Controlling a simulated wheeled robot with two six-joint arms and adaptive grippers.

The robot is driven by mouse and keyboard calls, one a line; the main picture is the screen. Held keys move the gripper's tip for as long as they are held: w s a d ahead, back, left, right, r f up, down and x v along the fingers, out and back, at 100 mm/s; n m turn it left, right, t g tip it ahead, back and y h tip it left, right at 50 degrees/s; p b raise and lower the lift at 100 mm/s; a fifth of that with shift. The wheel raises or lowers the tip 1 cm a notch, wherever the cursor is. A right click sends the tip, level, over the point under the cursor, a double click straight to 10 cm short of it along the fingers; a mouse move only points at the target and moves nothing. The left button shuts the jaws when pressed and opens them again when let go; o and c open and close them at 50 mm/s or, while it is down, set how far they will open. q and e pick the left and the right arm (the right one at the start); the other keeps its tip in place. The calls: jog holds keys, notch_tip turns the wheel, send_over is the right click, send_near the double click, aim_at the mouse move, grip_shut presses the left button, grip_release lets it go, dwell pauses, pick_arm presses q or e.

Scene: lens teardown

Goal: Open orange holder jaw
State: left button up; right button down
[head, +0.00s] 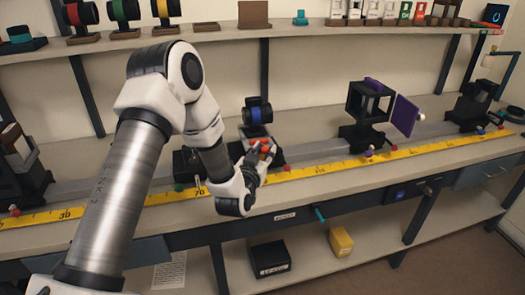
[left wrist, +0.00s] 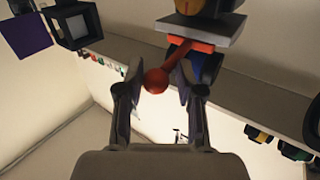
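The orange holder jaw lever (left wrist: 180,66) shows in the left wrist view as an orange-red arm ending in a round ball knob (left wrist: 156,80), below a grey plate (left wrist: 200,28). My left gripper (left wrist: 160,78) is open, with one finger on each side of the knob; the knob sits closer to the left finger, and I cannot tell whether they touch. In the head view my left gripper (head: 262,162) is at the front of the holder, which carries a black lens with a blue ring (head: 257,113). The gripper partly hides the orange part (head: 266,149). My right gripper is out of view.
A yellow ruler (head: 335,160) runs along the bench front. A black cube mount with a purple panel (head: 405,115) stands right of the holder. Another dark mount (head: 472,105) stands farther right. A shelf above holds lenses and small parts. A black box (head: 270,258) lies below.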

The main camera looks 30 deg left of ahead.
pick_arm(q)
jog(key=shift+o, duration=0.6)
jog(key=shift+w+d, duration=0.2)
jog(key=shift+d, duration=0.05)
jog(key=shift+a, duration=0.15)
jog(key=v, duration=1.2)
